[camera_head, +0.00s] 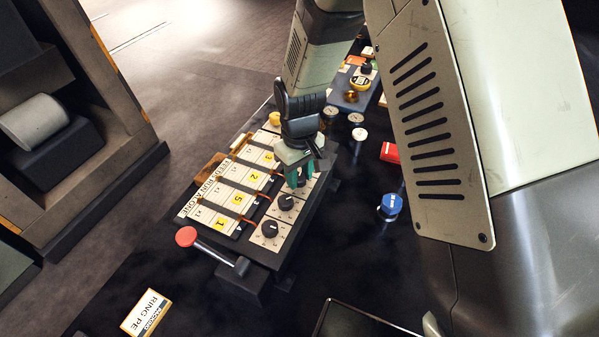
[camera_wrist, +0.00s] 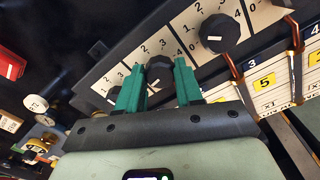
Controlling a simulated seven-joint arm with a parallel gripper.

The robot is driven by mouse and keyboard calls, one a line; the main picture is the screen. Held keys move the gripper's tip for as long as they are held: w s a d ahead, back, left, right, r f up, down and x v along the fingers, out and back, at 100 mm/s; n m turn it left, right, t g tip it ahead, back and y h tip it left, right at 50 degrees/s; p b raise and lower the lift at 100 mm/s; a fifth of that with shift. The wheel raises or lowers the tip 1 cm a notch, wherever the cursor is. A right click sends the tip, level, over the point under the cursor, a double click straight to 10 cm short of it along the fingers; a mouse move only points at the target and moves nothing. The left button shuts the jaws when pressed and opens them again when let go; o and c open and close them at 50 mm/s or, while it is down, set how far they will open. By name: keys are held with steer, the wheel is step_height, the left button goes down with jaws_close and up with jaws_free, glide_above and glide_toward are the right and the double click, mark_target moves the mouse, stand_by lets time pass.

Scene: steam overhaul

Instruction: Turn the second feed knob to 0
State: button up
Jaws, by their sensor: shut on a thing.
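A row of black round feed knobs runs along a pale dial strip (camera_wrist: 190,48), each with printed numbers around it. My gripper (camera_head: 299,177) is over the strip in the head view, its green fingers pointing down. In the wrist view the fingers are shut on a black knob (camera_wrist: 160,74), one on each side; its setting cannot be read. One neighbouring knob (camera_wrist: 220,33) is to the right, and another is partly hidden behind the left finger. In the head view two free knobs (camera_head: 286,202) (camera_head: 270,230) are nearer the front; the gripper hides the held one.
A card board (camera_head: 222,190) with yellow number tags and cords lies left of the knobs. A red-ended lever (camera_head: 187,237) sticks out at the front left. A blue knob (camera_head: 390,206) and a red block (camera_head: 390,152) are to the right. Dark floor surrounds the bench.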

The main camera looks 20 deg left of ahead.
mark_target(299, 177)
steer(key=shift+m, duration=0.6)
steer(key=shift+c, duration=0.3)
steer(key=o, duration=1)
steer(key=shift+o, duration=0.2)
steer(key=shift+r, duration=0.1)
step_height(299, 177, up, 11)
steer(key=shift+f, duration=0.2)
